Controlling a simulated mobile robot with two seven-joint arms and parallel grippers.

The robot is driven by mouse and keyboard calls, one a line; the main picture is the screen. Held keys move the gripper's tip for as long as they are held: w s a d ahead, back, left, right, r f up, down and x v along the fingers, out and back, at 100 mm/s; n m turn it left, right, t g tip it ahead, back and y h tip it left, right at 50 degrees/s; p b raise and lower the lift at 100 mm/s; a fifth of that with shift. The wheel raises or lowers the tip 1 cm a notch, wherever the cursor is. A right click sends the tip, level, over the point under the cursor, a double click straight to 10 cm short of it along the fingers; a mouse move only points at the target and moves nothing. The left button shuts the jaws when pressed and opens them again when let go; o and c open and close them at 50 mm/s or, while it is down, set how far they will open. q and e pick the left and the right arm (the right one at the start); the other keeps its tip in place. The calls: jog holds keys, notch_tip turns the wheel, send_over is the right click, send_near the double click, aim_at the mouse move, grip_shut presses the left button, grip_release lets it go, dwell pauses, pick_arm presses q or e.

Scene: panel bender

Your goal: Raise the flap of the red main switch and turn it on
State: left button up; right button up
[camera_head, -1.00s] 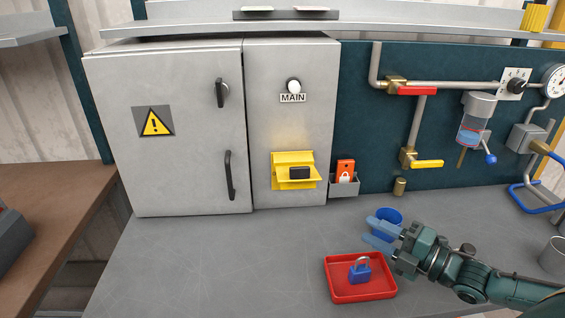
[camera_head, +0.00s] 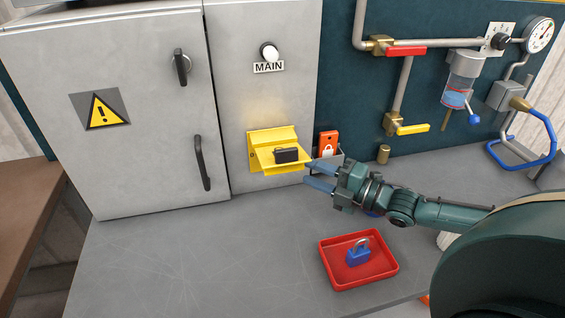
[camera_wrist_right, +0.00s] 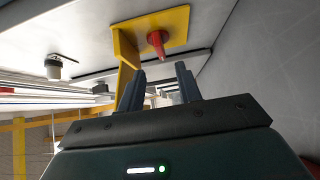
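The yellow switch housing (camera_head: 262,138) is on the grey cabinet door under the MAIN label. Its yellow flap sticks out at the front, with a dark block (camera_head: 286,155) on it. The flap hides the red switch in the head view. In the right wrist view the red switch (camera_wrist_right: 157,42) shows on a yellow plate (camera_wrist_right: 178,25), with the flap (camera_wrist_right: 126,48) at its left. My right gripper (camera_head: 311,174) is open and empty, its blue-grey fingers just right of the flap; in the wrist view its fingers (camera_wrist_right: 160,72) point towards the switch. My left gripper is out of view.
An orange tag (camera_head: 328,144) stands in a small grey holder right of the flap. A red tray (camera_head: 325,262) with a blue padlock (camera_head: 358,255) lies on the grey bench. Pipes with red and yellow valve handles are at the right. The bench's left part is clear.

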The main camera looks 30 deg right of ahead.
jog(key=x, duration=0.8)
jog(key=shift+w+a, duration=0.15)
jog(key=shift+w, duration=0.05)
grip_shut()
